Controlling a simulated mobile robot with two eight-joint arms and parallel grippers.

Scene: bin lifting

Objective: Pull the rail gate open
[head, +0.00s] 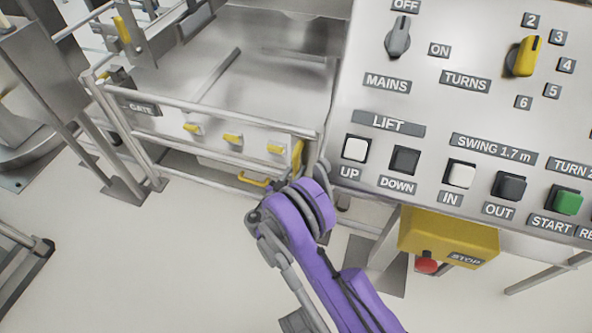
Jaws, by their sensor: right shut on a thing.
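The rail gate (215,113) is a set of pale metal bars across the front of the steel machine, with a GATE label (141,108) at its left end. It looks closed across the front. A yellow handle (254,180) shows low near its right end. My right gripper (277,187), on the purple arm from the bottom, is at this handle and shut on it; its fingers are mostly hidden behind the purple wrist. My left gripper is out of view.
A control panel (440,120) with LIFT and SWING buttons fills the right side, close to my right arm. Below it hangs a yellow box (447,238) with a red stop button (427,262). Steel posts stand at left. The floor (140,260) in front of the gate is clear.

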